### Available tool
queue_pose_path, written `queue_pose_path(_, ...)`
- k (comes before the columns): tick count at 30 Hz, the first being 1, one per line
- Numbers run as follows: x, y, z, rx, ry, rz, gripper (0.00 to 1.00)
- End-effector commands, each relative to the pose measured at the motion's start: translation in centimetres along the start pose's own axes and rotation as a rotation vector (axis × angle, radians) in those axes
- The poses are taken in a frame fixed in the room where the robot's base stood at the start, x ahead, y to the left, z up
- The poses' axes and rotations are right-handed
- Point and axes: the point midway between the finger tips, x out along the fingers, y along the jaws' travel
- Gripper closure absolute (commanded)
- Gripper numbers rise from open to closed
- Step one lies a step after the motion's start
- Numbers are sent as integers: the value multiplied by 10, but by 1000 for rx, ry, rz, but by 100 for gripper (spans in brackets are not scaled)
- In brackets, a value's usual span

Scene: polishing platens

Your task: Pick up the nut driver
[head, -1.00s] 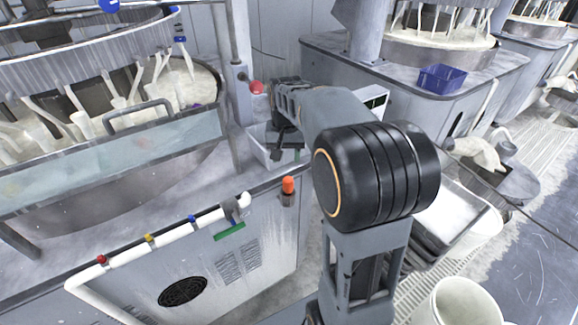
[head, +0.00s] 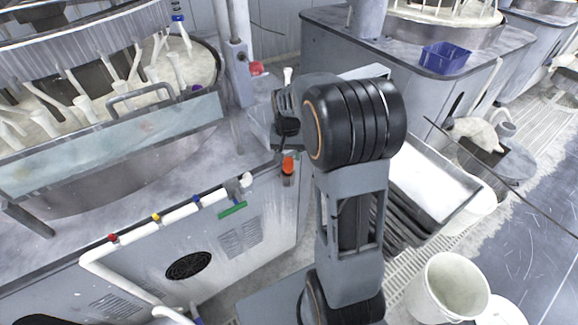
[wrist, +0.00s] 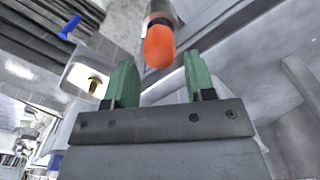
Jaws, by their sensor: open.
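An orange-ended tool with a grey lower part, which I take for the nut driver (head: 288,165), stands upright at the machine cabinet's corner. In the wrist view its rounded orange end (wrist: 158,47) points toward me, a little beyond the fingertips and nearly in line with the gap. My gripper (wrist: 161,80) is open, with its two green fingers apart and nothing between them. In the head view the gripper is mostly hidden behind my wrist, just above the tool. The tool's lower end is hidden in the wrist view.
A white pipe with coloured valves (head: 157,217) runs along the cabinet front to the left. A grey tray (head: 425,175) and a white bucket (head: 450,286) stand to the right. A polishing machine (head: 110,140) fills the left. A blue bin (head: 445,57) sits behind.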

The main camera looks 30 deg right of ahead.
Motion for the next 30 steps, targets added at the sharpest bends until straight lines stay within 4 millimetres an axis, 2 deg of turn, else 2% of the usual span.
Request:
queue_pose_path(6,28,2,-1,1,-3,1,50)
queue_pose_path(9,36,2,-1,0,-2,0,50)
queue_pose_path(18,39,2,-1,0,0,0,50)
queue_pose_path(30,38,2,-1,0,0,0,88)
